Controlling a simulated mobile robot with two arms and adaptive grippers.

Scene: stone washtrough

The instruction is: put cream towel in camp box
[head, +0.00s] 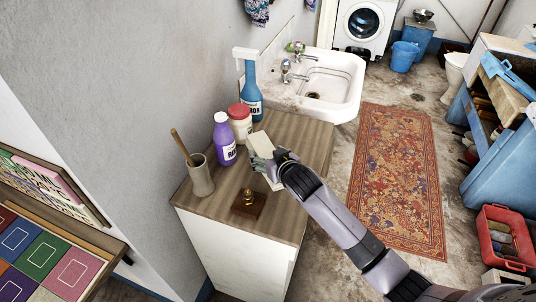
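The cream towel (261,142) is a pale, narrow strip on the wooden top of the counter (312,150), in front of the bottles. My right gripper (263,166) is over the towel's middle and hides part of it. I cannot tell whether its fingers are closed on the towel or only above it. My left gripper is not in view. A red open box (507,254) with several items inside is on the floor at the lower right; I cannot tell whether it is the camp box.
A purple bottle (224,144), white jar with red lid (240,128) and blue bottle (252,98) stand along the wall. A grey pot (201,178) and small brass-topped block (248,203) are nearer. The sink (331,87) is behind; a patterned rug (397,175) covers the floor.

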